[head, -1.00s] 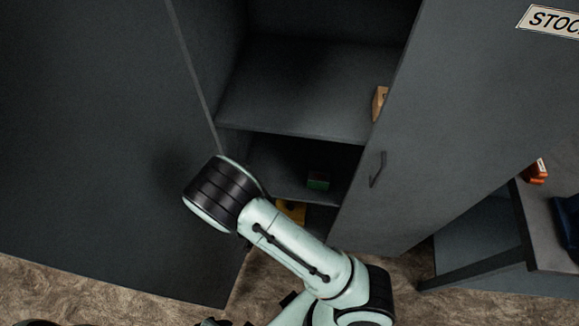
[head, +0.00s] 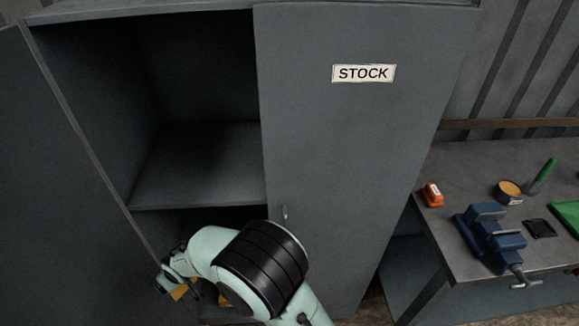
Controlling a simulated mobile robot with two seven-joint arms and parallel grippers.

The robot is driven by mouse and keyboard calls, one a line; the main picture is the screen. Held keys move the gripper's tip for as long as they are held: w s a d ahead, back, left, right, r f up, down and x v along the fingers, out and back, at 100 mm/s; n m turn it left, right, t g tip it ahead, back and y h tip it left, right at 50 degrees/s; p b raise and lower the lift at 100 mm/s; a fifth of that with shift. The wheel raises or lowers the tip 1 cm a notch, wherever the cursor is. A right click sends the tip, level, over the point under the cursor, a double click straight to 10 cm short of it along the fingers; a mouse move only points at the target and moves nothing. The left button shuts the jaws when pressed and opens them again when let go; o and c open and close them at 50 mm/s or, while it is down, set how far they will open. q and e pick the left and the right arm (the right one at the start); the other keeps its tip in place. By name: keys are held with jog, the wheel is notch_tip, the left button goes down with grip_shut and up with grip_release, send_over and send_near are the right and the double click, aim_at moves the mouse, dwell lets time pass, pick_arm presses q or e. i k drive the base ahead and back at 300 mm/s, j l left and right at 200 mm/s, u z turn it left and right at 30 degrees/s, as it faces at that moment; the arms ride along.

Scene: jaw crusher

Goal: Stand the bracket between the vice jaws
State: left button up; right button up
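A blue vice (head: 490,237) stands on the workbench at the right, with its handle toward the front edge. I cannot make out whether anything is between its jaws. One of my arms reaches in from the bottom toward the cabinet, probably the right. Its gripper end (head: 172,280) is small and partly hidden by my own arm. A tan-orange piece (head: 181,291) shows right at that gripper end. I cannot tell whether it is the bracket or whether the fingers grip it. My other gripper is not in view.
A grey stock cabinet has its left door (head: 50,190) open and its right door (head: 355,150) shut. Its upper shelf (head: 200,170) looks bare where visible. The workbench (head: 455,190) also holds an orange item (head: 433,195), a round tin (head: 508,191), a green-handled tool (head: 543,174) and a green tray (head: 566,214).

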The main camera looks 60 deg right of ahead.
aim_at(493, 229)
jog(key=k+l, duration=0.15)
jog(key=k, duration=0.35)
jog(key=k+l, duration=0.15)
jog(key=k, duration=0.35)
jog(key=k+l+z, duration=0.1)
jog(key=k, duration=0.4)
jog(key=z, duration=1.3)
jog(key=k+l, duration=0.05)
jog(key=l, duration=0.05)
